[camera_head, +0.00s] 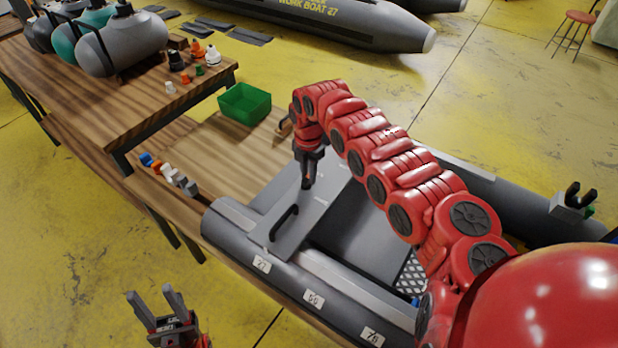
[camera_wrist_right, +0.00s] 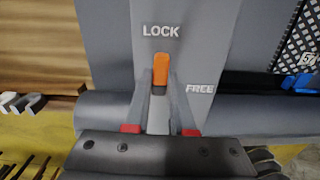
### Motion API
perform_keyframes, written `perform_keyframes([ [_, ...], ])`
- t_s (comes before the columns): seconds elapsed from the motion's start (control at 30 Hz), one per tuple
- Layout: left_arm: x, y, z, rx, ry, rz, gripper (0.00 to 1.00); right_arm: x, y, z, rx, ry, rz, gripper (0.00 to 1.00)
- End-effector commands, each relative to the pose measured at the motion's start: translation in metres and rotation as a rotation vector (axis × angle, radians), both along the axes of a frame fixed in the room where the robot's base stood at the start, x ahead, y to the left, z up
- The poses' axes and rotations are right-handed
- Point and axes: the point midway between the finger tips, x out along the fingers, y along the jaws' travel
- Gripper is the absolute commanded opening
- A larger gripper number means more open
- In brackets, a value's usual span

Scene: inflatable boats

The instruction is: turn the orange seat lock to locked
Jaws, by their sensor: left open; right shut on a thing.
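The orange seat lock (camera_wrist_right: 160,68) shows in the right wrist view on the grey seat (camera_wrist_right: 110,60). Its tab points straight up toward the white word LOCK (camera_wrist_right: 160,31). The word FREE (camera_wrist_right: 200,90) is to the lower right. My right gripper (camera_wrist_right: 160,86) is shut on the lock, a finger on each side. In the head view my right gripper (camera_head: 307,184) reaches down to the boat's seat (camera_head: 325,200) and hides the lock. My left gripper (camera_head: 158,303) is open and empty at the lower left, away from the boat.
A black handle (camera_head: 284,222) stands on the seat's near end, close to my right gripper. A green bin (camera_head: 244,104) and small coloured parts (camera_head: 170,172) lie on the wooden bench. The dark boat tube (camera_head: 300,275) runs along the near side.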

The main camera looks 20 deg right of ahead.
Motion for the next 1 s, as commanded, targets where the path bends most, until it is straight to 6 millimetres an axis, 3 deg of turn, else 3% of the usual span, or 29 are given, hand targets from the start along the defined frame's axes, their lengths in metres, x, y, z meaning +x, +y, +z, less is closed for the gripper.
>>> perform_keyframes([
  [0.67,-0.0001,0.0,-0.0058,0.0,0.0,0.0,0.5,0.0024,0.0006,0.0016,0.0,-0.006,0.067,0.0],
  [0.7,-0.0001,0.0,-0.0058,0.0,0.0,0.0,0.5,0.0024,0.0006,0.0016,0.0,-0.006,0.067,0.24],
  [0.83,0.0,0.0,-0.0058,0.0,0.0,0.0,0.5,0.002,0.0007,0.0012,0.0,-0.005,0.067,0.48],
  [0.87,0.0,0.0,-0.0059,0.0,0.0,0.0,0.5,0.0019,0.0006,0.0011,-0.001,-0.004,0.066,0.53],
  [1.0,0.0,0.0,-0.006,0.0,0.0,0.0,0.5,0.0015,0.0006,0.0007,0.0,-0.003,0.066,0.53],
])
